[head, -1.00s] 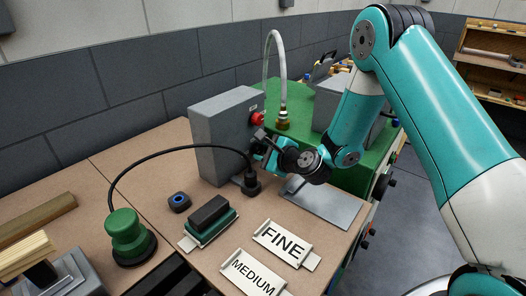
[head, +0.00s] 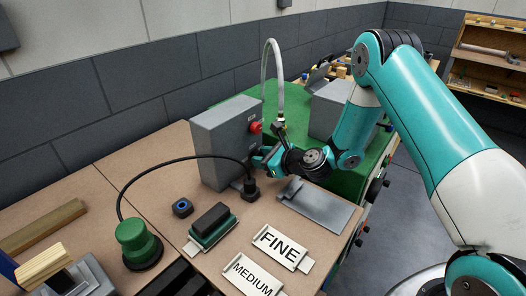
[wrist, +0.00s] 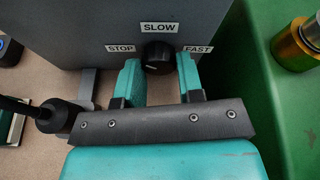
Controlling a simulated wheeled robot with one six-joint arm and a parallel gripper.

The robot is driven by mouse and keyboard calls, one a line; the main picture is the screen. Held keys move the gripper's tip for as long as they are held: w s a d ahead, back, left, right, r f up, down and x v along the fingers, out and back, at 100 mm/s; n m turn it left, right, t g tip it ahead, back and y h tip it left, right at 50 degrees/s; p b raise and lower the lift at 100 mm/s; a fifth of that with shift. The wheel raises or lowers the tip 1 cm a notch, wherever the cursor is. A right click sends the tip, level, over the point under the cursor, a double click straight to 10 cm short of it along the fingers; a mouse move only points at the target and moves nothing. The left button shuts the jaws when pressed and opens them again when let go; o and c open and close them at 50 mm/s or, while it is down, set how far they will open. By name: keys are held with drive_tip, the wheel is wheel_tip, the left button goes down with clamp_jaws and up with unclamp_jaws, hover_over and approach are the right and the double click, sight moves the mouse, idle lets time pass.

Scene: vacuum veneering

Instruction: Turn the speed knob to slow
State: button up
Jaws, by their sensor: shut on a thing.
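The black speed knob (wrist: 157,54) is on the front of a grey control box (head: 222,150). In the wrist view its labels read STOP at left, SLOW above and FAST at right. A faint light mark on the knob points left, on the STOP side rather than up at SLOW. My gripper (wrist: 159,75) has its two teal fingers on either side of the knob, shut on it. In the head view my gripper (head: 262,158) is at the box's right face, and the knob is hidden there.
A red button (head: 255,127) sits on the box above my gripper. A black plug (head: 250,188) with a cable is below it. A hose on a brass fitting (wrist: 298,45) stands on the green surface to the right. FINE (head: 279,246) and MEDIUM plates lie in front.

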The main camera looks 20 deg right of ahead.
drive_tip(key=m+g+y+p, duration=0.1)
drive_tip(key=m+y, duration=0.1)
drive_tip(key=m, duration=0.2)
drive_tip(key=shift+w+r, duration=0.1)
drive_tip(key=shift+r, duration=0.05)
drive_tip(key=shift+d+m+y, duration=0.1)
drive_tip(key=shift+m+y, duration=0.7)
drive_tip(key=shift+m, duration=0.6)
drive_tip(key=shift+w, duration=0.1)
drive_tip(key=o, duration=0.9)
drive_tip(key=shift+d, duration=0.1)
drive_tip(key=shift+s+d, duration=0.25)
drive_tip(key=shift+s, duration=0.05)
drive_tip(key=b+v, duration=0.2)
drive_tip(key=v, duration=0.9)
drive_tip(key=shift+d+r, duration=0.1)
